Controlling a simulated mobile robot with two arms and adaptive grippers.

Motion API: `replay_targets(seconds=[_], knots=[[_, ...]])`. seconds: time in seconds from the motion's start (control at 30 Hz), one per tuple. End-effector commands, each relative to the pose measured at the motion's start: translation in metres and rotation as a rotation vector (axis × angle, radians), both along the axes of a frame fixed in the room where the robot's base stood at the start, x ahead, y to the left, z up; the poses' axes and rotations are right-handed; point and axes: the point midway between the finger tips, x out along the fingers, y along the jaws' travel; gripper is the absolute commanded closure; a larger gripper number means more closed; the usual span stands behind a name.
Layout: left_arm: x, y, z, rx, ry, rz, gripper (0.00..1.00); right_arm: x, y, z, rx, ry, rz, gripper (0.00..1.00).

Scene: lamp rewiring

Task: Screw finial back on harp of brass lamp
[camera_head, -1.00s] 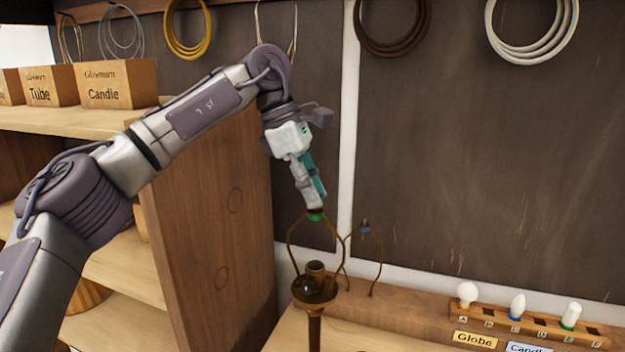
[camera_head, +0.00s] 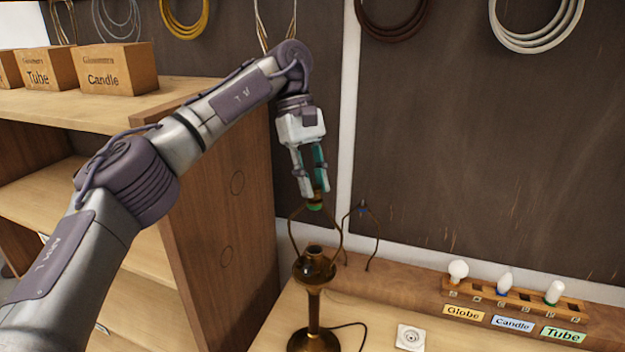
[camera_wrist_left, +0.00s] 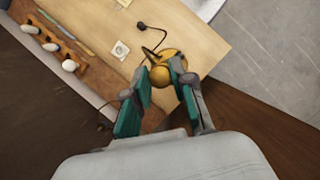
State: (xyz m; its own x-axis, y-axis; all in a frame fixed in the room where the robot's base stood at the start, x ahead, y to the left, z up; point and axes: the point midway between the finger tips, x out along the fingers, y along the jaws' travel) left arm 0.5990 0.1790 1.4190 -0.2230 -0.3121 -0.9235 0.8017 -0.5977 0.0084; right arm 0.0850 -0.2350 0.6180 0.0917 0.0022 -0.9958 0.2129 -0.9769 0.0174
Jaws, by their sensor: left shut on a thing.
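The brass lamp (camera_head: 314,300) stands upright on the bench, with its harp (camera_head: 291,240) rising around the socket (camera_head: 315,254). A green piece (camera_head: 315,206) sits at the harp's top. My left gripper (camera_head: 316,193) points down right above it, its fingers shut on the small brass finial. In the left wrist view the round gold finial (camera_wrist_left: 161,76) shows between the fingertips, with the lamp base (camera_wrist_left: 172,60) behind it. The finial is at the harp top; I cannot tell whether its thread is engaged. My right gripper is not in view.
Another harp with a blue top (camera_head: 362,210) stands behind, to the right. A wooden bulb rack (camera_head: 520,303) with bulbs and labels is at right. A white socket plate (camera_head: 410,337) lies beside the lamp's cord. A wooden shelf unit (camera_head: 225,200) stands close at left.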

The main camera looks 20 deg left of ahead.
Motion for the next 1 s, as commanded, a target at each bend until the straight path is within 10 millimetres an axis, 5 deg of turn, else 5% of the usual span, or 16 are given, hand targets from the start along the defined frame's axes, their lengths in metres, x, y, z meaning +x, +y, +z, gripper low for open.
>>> replay_targets(seconds=[0.5,0.97,1.0], knots=[[0.0019,-0.0020,-0.0007,0.008,0.000,-0.478,1.00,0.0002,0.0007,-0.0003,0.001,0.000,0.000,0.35],[0.0020,-0.0020,-0.0011,0.001,-0.002,-0.577,1.00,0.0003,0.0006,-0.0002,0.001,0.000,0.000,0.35],[0.0020,-0.0020,-0.0011,0.001,-0.002,-0.577,0.71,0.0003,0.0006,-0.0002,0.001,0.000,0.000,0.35]])
